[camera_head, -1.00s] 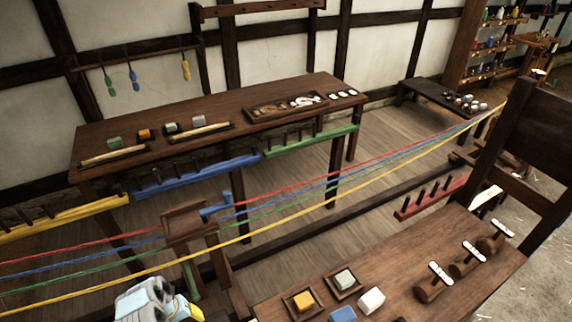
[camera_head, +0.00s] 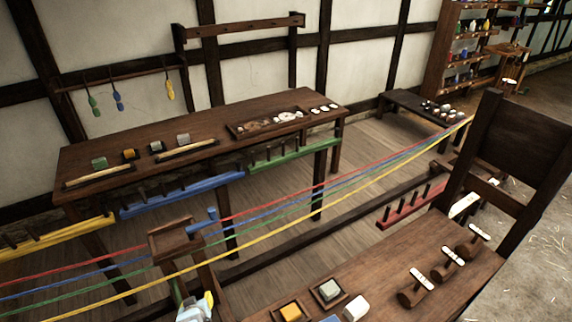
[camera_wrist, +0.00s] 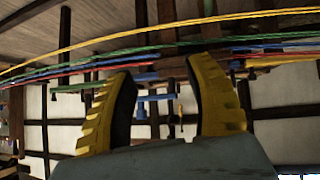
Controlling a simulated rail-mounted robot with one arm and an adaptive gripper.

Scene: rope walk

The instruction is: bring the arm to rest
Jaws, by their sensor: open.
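My gripper (camera_wrist: 165,105) shows in the wrist view as two yellow, ridged fingers with dark inner pads, spread apart with nothing between them. The wrist view looks upside down, with the wall low and the floor high in the picture. Beyond the fingers are the stretched colored ropes (camera_wrist: 140,50). In the head view only a pale, light-blue part of my arm (camera_head: 195,308) shows at the bottom edge, beside the small wooden post stand. The fingers are not clear there.
Red, blue, green and yellow ropes (camera_head: 330,207) run diagonally across the room past the post stand (camera_head: 172,238). A near bench (camera_head: 385,285) holds blocks in trays and wooden handled pieces. A long table (camera_head: 215,122) stands by the wall, with a low dark bench (camera_head: 400,102) to its right.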

